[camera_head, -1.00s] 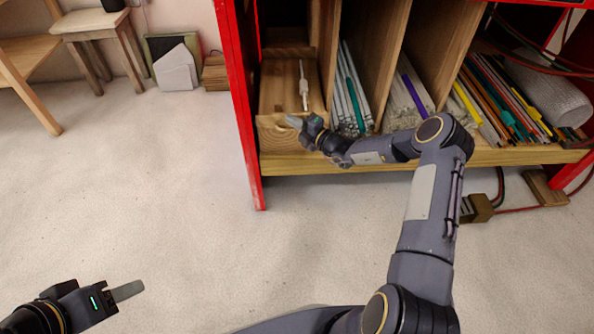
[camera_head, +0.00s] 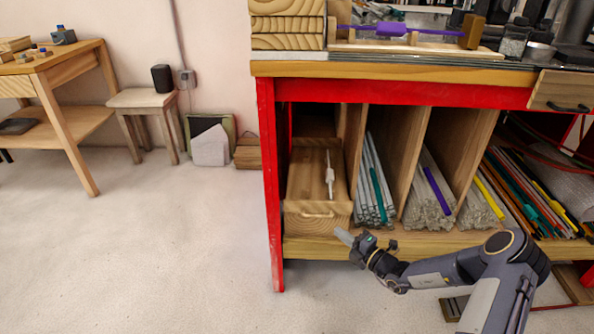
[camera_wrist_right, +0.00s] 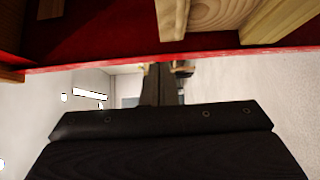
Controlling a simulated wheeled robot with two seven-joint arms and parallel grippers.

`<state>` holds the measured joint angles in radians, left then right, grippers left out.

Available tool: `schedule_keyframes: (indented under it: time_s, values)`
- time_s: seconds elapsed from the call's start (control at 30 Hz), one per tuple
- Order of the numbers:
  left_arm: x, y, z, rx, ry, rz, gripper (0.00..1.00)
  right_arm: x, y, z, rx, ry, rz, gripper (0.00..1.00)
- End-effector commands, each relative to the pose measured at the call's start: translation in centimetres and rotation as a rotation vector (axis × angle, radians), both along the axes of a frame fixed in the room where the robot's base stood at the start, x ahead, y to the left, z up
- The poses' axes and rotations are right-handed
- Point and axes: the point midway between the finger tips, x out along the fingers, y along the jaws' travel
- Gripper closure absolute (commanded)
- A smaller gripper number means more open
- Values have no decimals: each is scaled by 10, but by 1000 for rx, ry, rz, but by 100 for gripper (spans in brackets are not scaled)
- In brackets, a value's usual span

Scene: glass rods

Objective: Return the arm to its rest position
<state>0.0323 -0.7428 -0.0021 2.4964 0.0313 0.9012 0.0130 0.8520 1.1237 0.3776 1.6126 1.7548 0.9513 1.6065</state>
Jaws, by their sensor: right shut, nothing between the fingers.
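My right gripper (camera_head: 343,236) is shut and empty. In the right wrist view the dark gripper finger (camera_wrist_right: 160,82) shows at the middle, over the bright floor. My left gripper is not in view.
Wooden dividers (camera_head: 408,160) separate bundles of glass rods (camera_head: 374,190) right of the drawer. The red bench frame (camera_head: 273,200) stands left of it. A purple piece (camera_head: 392,29) lies on the bench top. The floor (camera_head: 150,260) at left is clear.

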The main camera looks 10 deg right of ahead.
Motion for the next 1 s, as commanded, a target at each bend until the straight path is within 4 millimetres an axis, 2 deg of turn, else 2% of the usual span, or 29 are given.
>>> schedule_keyframes:
  time_s: [0.07,0.17,0.27,0.37,0.4,0.5,0.63,0.8,0.9,0.97,1.0]
  values:
    - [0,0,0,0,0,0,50,0,1,3,-11,-6,7,100]
    - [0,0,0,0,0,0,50,-3,12,22,-101,-58,65,100]
    - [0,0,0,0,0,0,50,-16,35,61,-310,-184,196,100]
    - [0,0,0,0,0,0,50,-44,67,108,-605,-381,381,100]
    - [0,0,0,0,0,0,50,-58,79,125,-729,-469,457,100]
    - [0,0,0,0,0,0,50,-99,102,159,-1020,-698,637,100]
    - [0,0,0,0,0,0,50,-158,120,191,-1371,-1016,857,100]
    - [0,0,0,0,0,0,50,-234,124,213,-1785,-1450,1123,100]
    - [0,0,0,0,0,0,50,-274,117,218,-1991,-1699,1269,100]
    - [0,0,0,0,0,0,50,-293,112,219,-2089,-1830,1344,100]
    - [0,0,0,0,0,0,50,-303,109,218,2082,1852,-1349,100]
